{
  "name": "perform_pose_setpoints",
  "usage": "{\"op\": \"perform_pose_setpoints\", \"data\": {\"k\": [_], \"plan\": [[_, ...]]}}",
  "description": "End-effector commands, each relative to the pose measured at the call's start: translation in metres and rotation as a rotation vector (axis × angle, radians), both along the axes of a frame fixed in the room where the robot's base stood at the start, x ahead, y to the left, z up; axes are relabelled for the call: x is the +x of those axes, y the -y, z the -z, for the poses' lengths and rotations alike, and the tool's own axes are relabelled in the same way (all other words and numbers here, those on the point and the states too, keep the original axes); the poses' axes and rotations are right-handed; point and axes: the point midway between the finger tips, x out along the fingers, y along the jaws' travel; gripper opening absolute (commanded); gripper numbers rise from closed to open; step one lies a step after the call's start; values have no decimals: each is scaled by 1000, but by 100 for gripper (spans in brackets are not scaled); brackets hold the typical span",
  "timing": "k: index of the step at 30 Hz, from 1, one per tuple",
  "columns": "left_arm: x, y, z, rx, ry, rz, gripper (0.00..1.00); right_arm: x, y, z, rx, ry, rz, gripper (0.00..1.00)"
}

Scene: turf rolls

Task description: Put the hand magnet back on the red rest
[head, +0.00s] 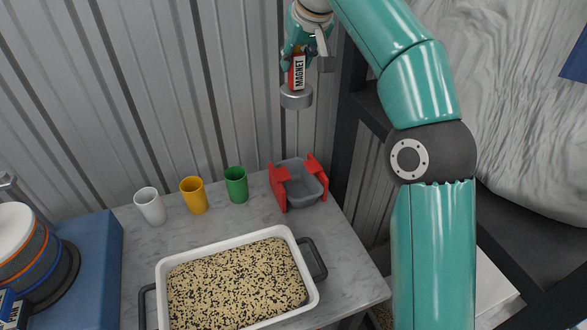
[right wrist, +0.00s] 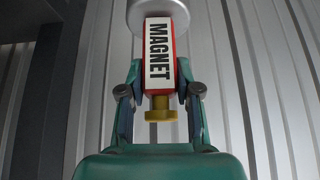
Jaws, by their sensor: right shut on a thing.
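The hand magnet (head: 297,72) has a red body with a white MAGNET label and a round grey metal head. My right gripper (head: 298,54) is shut on its body and holds it in the air, grey head down, above the back right of the table. In the right wrist view the magnet (right wrist: 159,60) sits between both fingers of the right gripper (right wrist: 159,85), with a yellow knob at its end. The red rest (head: 280,187) stands on the table below, with red uprights on both sides of a grey bin (head: 300,185). My left gripper is out of view.
White (head: 150,207), yellow (head: 194,196) and green (head: 236,185) cups stand in a row left of the rest. A white tray (head: 163,297) of speckled grains fills the front of the marble table (head: 225,222). A corrugated wall (head: 150,90) stands behind.

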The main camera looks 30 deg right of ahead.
Motion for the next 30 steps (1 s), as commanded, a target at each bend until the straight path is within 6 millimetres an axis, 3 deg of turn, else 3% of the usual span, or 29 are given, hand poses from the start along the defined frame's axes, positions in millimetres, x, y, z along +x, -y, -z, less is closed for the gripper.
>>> {"op": "perform_pose_setpoints", "data": {"k": [4,8,15,21,25,30], "plan": [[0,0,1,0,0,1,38,-1,3,1,1,2,5,0],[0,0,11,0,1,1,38,-2,3,15,0,1,6,0],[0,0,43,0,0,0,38,-3,4,72,0,-1,7,0],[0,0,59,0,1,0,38,-3,4,119,0,0,8,0],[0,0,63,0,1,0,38,-3,4,141,0,2,7,0],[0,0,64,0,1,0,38,-2,4,152,1,4,7,0]]}}
